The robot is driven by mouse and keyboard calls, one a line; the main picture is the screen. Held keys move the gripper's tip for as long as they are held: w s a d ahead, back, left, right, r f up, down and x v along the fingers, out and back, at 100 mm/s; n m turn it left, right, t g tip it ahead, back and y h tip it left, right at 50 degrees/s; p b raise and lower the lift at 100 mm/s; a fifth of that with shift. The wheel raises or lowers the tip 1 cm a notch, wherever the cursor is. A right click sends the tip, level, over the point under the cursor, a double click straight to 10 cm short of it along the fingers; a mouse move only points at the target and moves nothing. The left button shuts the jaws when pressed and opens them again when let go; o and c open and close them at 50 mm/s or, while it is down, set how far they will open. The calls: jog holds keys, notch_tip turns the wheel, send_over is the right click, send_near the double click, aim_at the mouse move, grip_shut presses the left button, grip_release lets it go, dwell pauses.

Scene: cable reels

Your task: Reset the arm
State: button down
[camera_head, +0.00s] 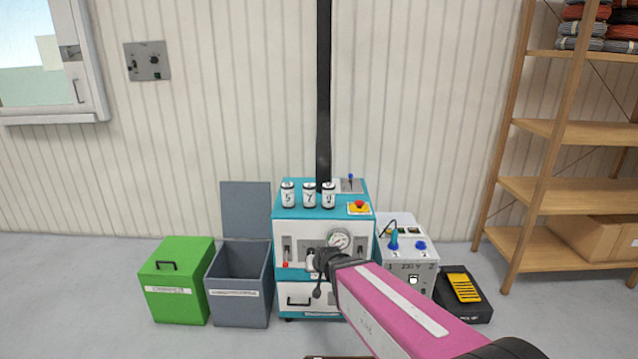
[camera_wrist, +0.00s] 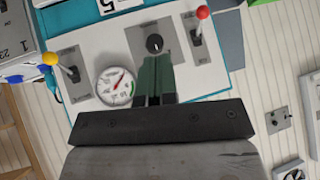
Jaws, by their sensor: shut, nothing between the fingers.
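My arm, with a pink link, reaches in from the lower right in the head view. My gripper (camera_head: 318,276) is in front of the white front panel of a teal machine (camera_head: 290,231). In the wrist view my gripper (camera_wrist: 154,60) has its fingers together with nothing between them. The tips lie over the panel just below a black knob (camera_wrist: 153,44); I cannot tell whether they touch it. A pressure gauge (camera_wrist: 115,86) is left of the fingers. A red-tipped lever (camera_wrist: 203,13) and a yellow-tipped lever (camera_wrist: 50,59) flank the knob.
Numbered canisters (camera_head: 309,196) stand on the machine by a red stop button (camera_head: 359,206). A lidded green bin (camera_head: 176,283) and an open grey bin (camera_head: 240,295) stand left. A white power box (camera_head: 408,252), black-yellow pedal (camera_head: 464,290) and wooden shelf (camera_head: 553,187) stand right.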

jog(key=s+d+g+h, duration=0.1)
jog(key=s+d+g, duration=0.1)
jog(key=d, duration=0.5)
jog(key=s+d+m+g+h, duration=0.1)
jog(key=s+d+g, duration=0.2)
jog(key=s+d, duration=0.2)
jog(key=s+d+f+g+h, duration=0.1)
jog(key=s+d+g, duration=0.2)
jog(key=d, duration=0.6)
jog(key=shift+s+d, duration=0.25)
jog(key=shift+s, duration=0.35)
